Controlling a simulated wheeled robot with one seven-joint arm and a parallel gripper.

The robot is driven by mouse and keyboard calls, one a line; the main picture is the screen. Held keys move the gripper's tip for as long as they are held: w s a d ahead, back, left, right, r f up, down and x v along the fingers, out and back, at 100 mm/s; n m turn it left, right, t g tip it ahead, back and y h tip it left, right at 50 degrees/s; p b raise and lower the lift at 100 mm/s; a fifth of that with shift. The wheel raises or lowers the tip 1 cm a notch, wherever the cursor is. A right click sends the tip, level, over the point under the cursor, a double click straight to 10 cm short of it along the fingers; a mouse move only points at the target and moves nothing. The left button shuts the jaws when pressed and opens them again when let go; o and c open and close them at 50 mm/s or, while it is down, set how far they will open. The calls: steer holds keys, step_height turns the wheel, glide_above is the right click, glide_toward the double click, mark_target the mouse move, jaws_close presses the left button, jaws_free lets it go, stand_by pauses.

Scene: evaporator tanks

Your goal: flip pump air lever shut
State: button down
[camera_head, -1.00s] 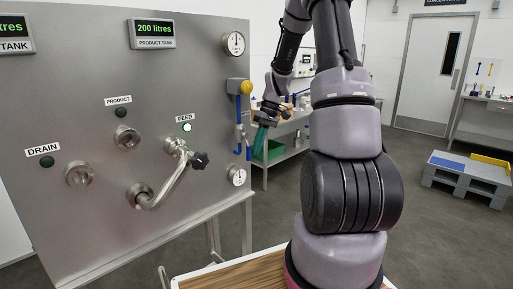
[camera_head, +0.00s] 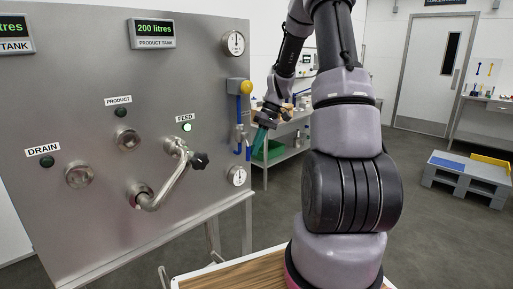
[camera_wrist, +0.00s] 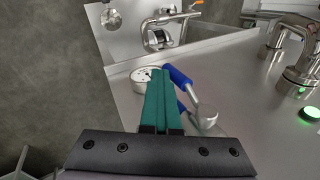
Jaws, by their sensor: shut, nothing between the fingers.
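The pump air lever (camera_wrist: 178,76) is a blue-sleeved handle on a silver fitting on the steel panel. In the wrist view it lies just right of my fingertips, tilted, with its metal stem running down right. I cannot tell whether the fingers touch it. In the head view, blue parts (camera_head: 248,147) show at the panel's right edge below a yellow knob. My gripper (camera_wrist: 160,73) has green fingers pressed together with nothing between them. In the head view my gripper (camera_head: 258,141) is just right of that edge.
A round gauge (camera_wrist: 147,80) sits behind my fingertips, partly hidden. The bent feed pipe (camera_head: 168,184) sticks out of the panel (camera_head: 80,110) to the left. A bench (camera_head: 284,127) with a green bin (camera_head: 272,151) stands behind. The floor to the right is mostly open.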

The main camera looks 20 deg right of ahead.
mark_target(249, 150)
steer(key=a+g+y, duration=0.1)
steer(key=y, duration=0.1)
steer(key=s+a+g+y, duration=0.1)
steer(key=y, duration=0.2)
steer(key=a+g+y, duration=0.1)
steer(key=y, duration=0.1)
steer(key=shift+s+a+f+y, duration=0.2)
steer(key=shift+f+y, duration=0.2)
steer(key=y, duration=0.1)
steer(key=a+g+y, duration=0.1)
steer(key=y, duration=0.1)
steer(key=s+a+r+y, duration=0.1)
steer(key=y, duration=0.1)
steer(key=shift+m+g, duration=0.3)
steer(key=shift+m, duration=0.1)
steer(key=shift+s+a+r+g+y, duration=0.1)
steer(key=shift+a+r+g+y, duration=0.25)
steer(key=shift+y, duration=0.55)
steer(key=shift+s+a+r+g+y, duration=0.1)
steer(key=shift+a+r+g+y, duration=0.25)
steer(key=shift+y, duration=0.55)
steer(key=shift+r, duration=0.1)
